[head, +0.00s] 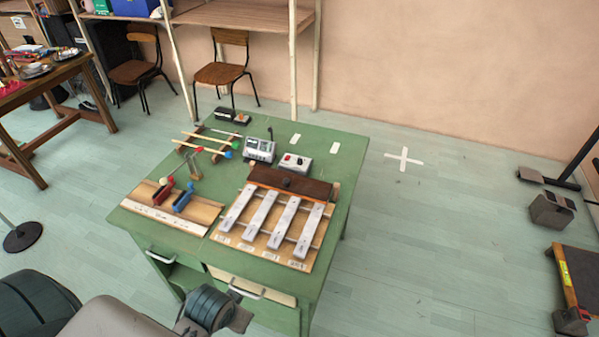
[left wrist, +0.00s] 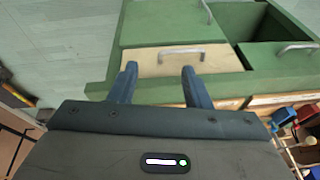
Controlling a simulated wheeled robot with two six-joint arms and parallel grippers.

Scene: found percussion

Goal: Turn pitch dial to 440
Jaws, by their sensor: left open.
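A grey box with a display (head: 259,149) stands on the green table, toward its back. A smaller pale box with a red knob (head: 294,162) stands to its right. Which one bears the pitch dial, and any dial reading, is too small to tell. My left gripper (left wrist: 160,82) is open and empty in the left wrist view, near the pale drawer front (left wrist: 180,60) of the green table. In the head view my arm shows at the bottom, in front of the table and well away from both boxes. My right gripper is not in view.
The green table (head: 342,160) also bears a metal bar instrument (head: 275,222), a wooden board with red and blue blocks (head: 170,207), several mallets (head: 205,145) and a black device (head: 232,115). Drawer handles (head: 246,289) stick out in front.

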